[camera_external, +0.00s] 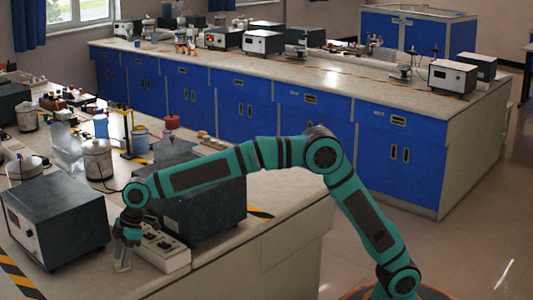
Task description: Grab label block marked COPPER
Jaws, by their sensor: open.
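My gripper (123,264) hangs down at the end of my teal arm, low over the near bench top. It is beside the left end of a pale box with dark parts on its top (163,248). I see nothing held between the fingers. No block with a readable COPPER marking can be made out; the lettering is too small at this distance, and my gripper and arm hide part of the bench.
A dark instrument box (55,222) stands close left of my gripper, and another dark box (205,205) stands behind my forearm. Metal canisters (98,160) and small items crowd the bench behind. Striped tape (18,277) marks the bench. Its front part (85,285) is bare.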

